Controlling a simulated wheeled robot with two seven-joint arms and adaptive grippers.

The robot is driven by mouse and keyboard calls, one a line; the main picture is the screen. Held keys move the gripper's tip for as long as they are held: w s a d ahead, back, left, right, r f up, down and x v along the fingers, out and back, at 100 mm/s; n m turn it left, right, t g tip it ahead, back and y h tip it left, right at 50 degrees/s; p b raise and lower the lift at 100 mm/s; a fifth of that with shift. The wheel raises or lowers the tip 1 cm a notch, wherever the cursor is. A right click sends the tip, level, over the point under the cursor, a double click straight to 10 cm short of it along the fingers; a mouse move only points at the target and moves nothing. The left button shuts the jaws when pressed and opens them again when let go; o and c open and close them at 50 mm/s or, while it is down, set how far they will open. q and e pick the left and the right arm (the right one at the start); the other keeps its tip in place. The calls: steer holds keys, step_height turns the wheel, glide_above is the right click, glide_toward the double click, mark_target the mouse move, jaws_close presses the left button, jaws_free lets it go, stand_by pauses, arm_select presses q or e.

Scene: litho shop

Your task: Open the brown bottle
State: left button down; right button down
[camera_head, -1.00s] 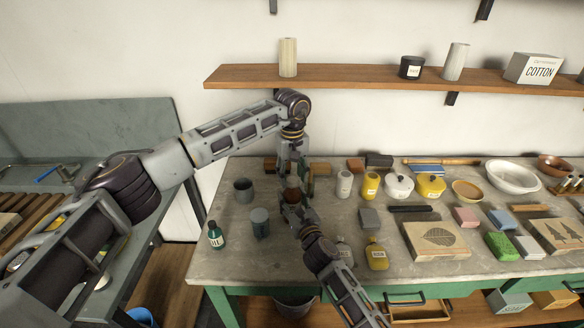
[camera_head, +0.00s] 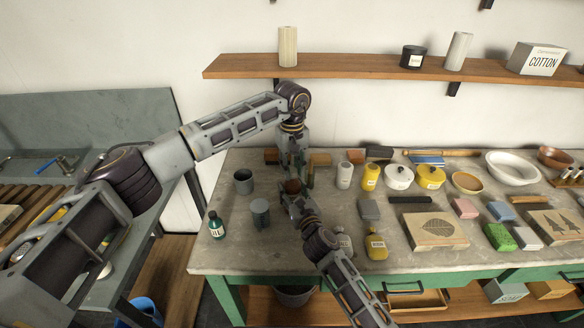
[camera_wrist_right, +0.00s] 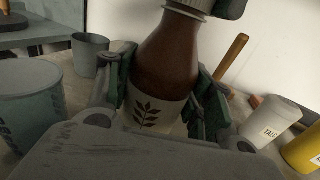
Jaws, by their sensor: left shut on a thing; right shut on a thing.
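The brown bottle (camera_wrist_right: 168,60) fills the middle of the right wrist view, with a cream label bearing a dark leaf sprig. It leans slightly there. My right gripper (camera_wrist_right: 165,100) is shut around its body, a finger on each side. The bottle's pale ribbed cap (camera_wrist_right: 192,4) is on its neck, partly cut off by the frame's top edge. A dark finger of my left gripper (camera_wrist_right: 230,8) is against the cap. In the head view my left gripper (camera_head: 297,168) comes down from above onto my right gripper (camera_head: 291,192), and the bottle (camera_head: 292,186) is mostly hidden between them.
A grey cup (camera_head: 243,182), a grey lidded canister (camera_head: 260,213) and a dark green bottle (camera_head: 216,226) stand left of the grippers. A white jar (camera_head: 344,176), a yellow jar (camera_head: 370,177), a grey block (camera_head: 369,209) and a yellow bottle (camera_head: 376,246) stand to the right.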

arm_select(q)
steer(key=n, duration=0.3)
steer(key=shift+n, duration=0.4)
steer(key=n, duration=0.3)
steer(key=shift+n, duration=0.4)
steer(key=n, duration=0.3)
steer(key=shift+n, duration=0.4)
steer(key=n, duration=0.4)
steer(key=shift+n, duration=0.3)
steer(key=n, duration=0.8)
steer(key=shift+r, duration=0.1)
steer(key=n, duration=0.4)
steer(key=shift+n, duration=2.2)
